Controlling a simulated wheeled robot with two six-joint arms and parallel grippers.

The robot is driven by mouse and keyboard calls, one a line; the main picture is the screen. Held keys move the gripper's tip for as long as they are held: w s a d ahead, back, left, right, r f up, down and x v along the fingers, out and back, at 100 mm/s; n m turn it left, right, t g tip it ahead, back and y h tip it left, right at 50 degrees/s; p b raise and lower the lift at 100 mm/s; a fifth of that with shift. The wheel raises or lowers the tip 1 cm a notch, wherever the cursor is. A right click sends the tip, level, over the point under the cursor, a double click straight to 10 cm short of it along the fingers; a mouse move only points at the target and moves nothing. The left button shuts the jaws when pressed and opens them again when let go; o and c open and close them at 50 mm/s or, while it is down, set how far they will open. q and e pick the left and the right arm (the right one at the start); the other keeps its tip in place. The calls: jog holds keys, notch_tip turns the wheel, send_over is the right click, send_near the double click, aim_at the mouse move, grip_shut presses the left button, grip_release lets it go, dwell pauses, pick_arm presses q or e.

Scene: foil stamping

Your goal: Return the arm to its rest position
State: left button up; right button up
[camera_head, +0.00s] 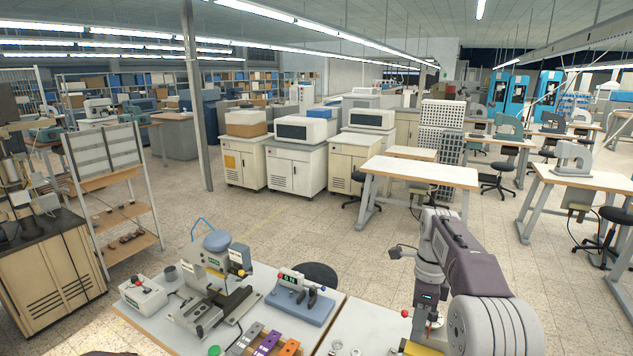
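My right arm (470,265), grey and dark purple, rises from the lower right and bends at its top. The foil stamping machine (215,280), light grey with a blue-grey round top, stands on the white worktable (163,338). My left gripper is not in view.
A white control box (143,296) stands left of the machine, and a blue-based device (300,297) stands to its right. Coloured blocks, including a purple one (267,343), lie at the front. A black stool (320,275) is behind the table. Open tiled floor lies beyond.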

jog(key=s+a+f+n+t+b, duration=0.1)
jog(key=s+a+f+n+b, duration=0.1)
jog(key=s+f+n, duration=0.8)
jog(key=s+a+f+n+t+b, duration=0.1)
jog(key=s+a+f+n+b, duration=0.2)
jog(key=s+f+n, duration=0.6)
jog(key=s+n+b, duration=0.2)
jog(key=n, duration=0.1)
jog(key=shift+s+a+f, duration=0.15)
jog(key=shift+s+f, duration=0.1)
jog(key=shift+f, duration=0.15)
jog(key=shift+s, duration=0.15)
